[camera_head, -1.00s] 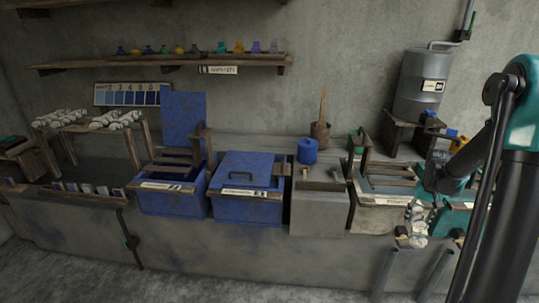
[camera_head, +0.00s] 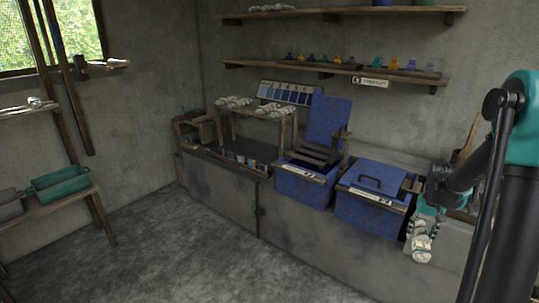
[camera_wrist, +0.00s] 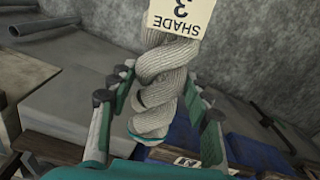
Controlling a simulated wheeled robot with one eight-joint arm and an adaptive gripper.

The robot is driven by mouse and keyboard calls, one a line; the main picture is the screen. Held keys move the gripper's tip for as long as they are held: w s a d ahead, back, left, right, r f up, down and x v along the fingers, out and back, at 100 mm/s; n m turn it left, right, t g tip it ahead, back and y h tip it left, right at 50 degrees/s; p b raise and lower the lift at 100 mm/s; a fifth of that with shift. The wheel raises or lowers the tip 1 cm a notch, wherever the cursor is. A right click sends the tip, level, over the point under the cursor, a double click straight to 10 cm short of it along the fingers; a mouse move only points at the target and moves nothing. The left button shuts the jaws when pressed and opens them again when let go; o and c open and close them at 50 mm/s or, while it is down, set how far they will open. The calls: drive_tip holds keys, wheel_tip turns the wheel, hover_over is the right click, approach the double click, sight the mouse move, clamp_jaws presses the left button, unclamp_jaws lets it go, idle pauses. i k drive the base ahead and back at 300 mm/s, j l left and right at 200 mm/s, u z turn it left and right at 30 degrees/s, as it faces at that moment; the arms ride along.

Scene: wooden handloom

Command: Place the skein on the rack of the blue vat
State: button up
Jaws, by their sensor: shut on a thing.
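My gripper (camera_head: 427,207) is shut on a twisted off-white skein (camera_head: 421,243), which hangs below it at the right of the head view. In the wrist view the skein (camera_wrist: 166,76) is between the two fingers, with a "SHADE 3" tag (camera_wrist: 181,16) on it. An open blue vat (camera_head: 303,187) stands left of my gripper, its blue lid (camera_head: 328,126) raised. A slatted wooden rack (camera_head: 318,152) sits at its top. A second blue vat (camera_head: 370,216) with its lid shut stands between the open vat and my gripper.
More white skeins (camera_head: 275,110) lie on a wooden stand (camera_head: 228,125) left of the open vat, near a shade card (camera_head: 286,93). Shelves (camera_head: 335,70) with small jars run above. The floor in front is clear.

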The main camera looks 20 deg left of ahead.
sight(304, 150)
drive_tip(key=u, duration=1.85)
drive_tip(key=i+l+u, duration=0.15)
drive_tip(key=i+u, duration=0.25)
drive_tip(key=i+l+u, duration=0.4)
drive_tip(key=i, duration=1.85)
drive_tip(key=z, duration=0.4)
drive_tip(key=i+z, duration=0.15)
drive_tip(key=z, duration=0.65)
drive_tip(key=i+z, duration=0.1)
drive_tip(key=z, duration=0.3)
